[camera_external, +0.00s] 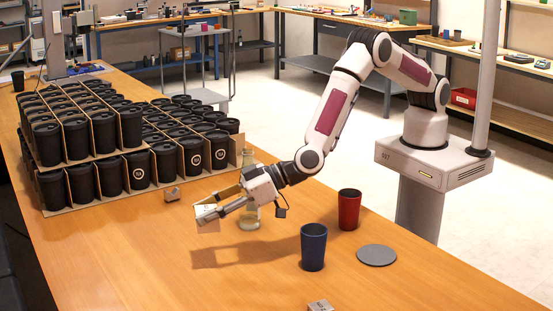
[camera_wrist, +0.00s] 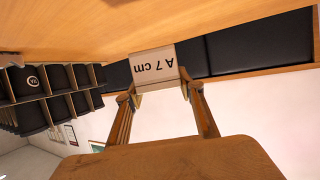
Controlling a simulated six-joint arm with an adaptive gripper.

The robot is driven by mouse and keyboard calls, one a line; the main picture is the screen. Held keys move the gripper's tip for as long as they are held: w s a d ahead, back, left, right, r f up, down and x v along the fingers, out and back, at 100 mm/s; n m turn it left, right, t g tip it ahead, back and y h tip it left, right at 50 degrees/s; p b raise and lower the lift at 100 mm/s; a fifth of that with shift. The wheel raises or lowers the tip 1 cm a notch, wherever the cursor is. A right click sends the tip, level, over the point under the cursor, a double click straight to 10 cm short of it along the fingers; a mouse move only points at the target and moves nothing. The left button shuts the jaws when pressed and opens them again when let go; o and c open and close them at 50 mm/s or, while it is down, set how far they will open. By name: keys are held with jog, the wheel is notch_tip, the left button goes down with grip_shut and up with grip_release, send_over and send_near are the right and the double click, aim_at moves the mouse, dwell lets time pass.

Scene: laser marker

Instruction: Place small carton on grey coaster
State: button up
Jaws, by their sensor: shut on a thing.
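My gripper (camera_external: 207,209) is shut on a small carton (camera_external: 208,222) and holds it above the wooden table, left of the cups. In the wrist view the carton (camera_wrist: 154,66) sits between the two fingertips (camera_wrist: 159,90) and bears the upside-down print "A 7 cm". The grey coaster (camera_external: 377,255) is a flat round disc on the table at the right, apart from the gripper. Its top is bare.
A blue cup (camera_external: 313,247) and a red cup (camera_external: 349,209) stand left of and behind the coaster. A glass bottle (camera_external: 249,218) is partly hidden behind my gripper. Small blocks (camera_external: 172,194) (camera_external: 320,306) lie on the table (camera_external: 130,262). Stacked black cups (camera_external: 82,183) fill the left.

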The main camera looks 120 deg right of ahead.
jog(key=s+a+r+n+y, duration=0.15)
jog(key=s+a, duration=0.25)
jog(key=a, duration=0.6)
jog(key=s+a+n+y, duration=0.2)
jog(key=s+a, duration=0.1)
jog(key=a, duration=0.6)
jog(key=s+a+f+n+y, duration=0.1)
jog(key=s+a, duration=0.3)
jog(key=s, duration=0.3)
jog(key=s+a+y, duration=0.1)
jog(key=s+a, duration=0.4)
jog(key=s, duration=0.1)
jog(key=s+d, duration=0.3)
jog(key=s, duration=0.5)
jog(key=s+d, duration=0.3)
jog(key=s, duration=0.5)
jog(key=shift+d+r+t+h, duration=0.2)
jog(key=shift+d+t+h, duration=0.1)
jog(key=shift+t+h, duration=0.1)
jog(key=shift+f, duration=2.9)
